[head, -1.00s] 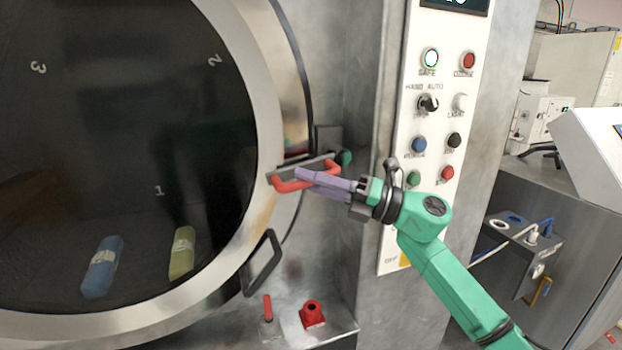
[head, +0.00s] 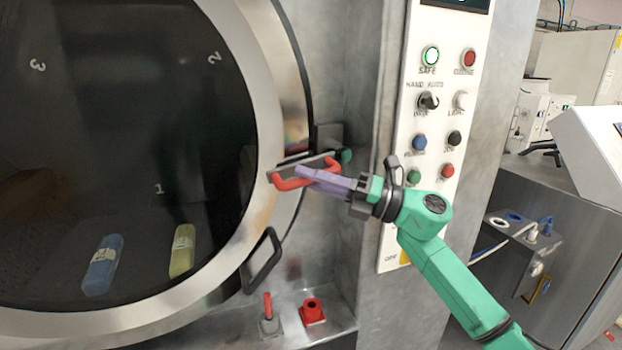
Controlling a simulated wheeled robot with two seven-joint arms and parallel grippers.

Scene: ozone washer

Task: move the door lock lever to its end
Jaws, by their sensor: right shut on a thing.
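The door lock lever (head: 292,184) is a red handle on a dark grey bar at the right rim of the round washer door (head: 272,110). A dark green knob (head: 346,156) sits at the right end of the bar, by the dark lock block. My right gripper (head: 308,176), with purple fingers, comes in from the right and is shut on the red handle. The fingers hide part of the handle. My left gripper is not in the view.
A control panel (head: 433,130) with several buttons stands right of the lever, behind my right arm. A black door handle (head: 263,262) is below the lever. A small ledge holds a red-tipped switch (head: 268,312) and a red block (head: 312,312). Blue and yellow bottles lie behind the glass.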

